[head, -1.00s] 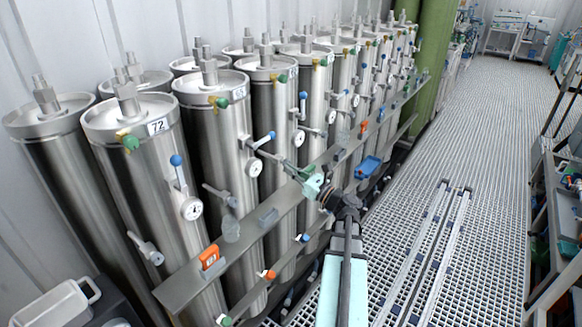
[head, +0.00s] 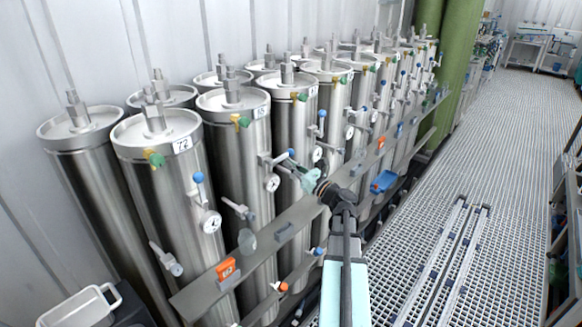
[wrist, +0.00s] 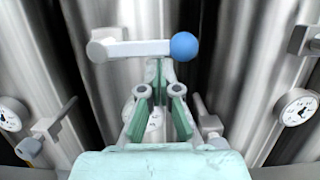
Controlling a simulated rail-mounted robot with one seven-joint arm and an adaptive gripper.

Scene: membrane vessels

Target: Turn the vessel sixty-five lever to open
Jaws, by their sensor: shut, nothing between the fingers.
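The second front vessel (head: 235,140) is a steel cylinder. Its number tag (head: 261,111) is too small to read surely. Its lever ends in a blue ball (head: 291,153) and reaches out to the right from the vessel's front. In the wrist view a pale grey lever (wrist: 140,48) lies nearly level, with the blue ball (wrist: 184,46) at its right end. My gripper (head: 301,172) is just right of and below the ball; in the wrist view its green fingers (wrist: 160,74) are shut and empty, tips just below the lever. I cannot tell whether they touch it.
The vessel tagged 72 (head: 165,190) stands to the left, its blue-ball lever (head: 198,178) upright. Gauges (head: 272,183) and a rail with an orange block (head: 228,268) stand in front of the vessels.

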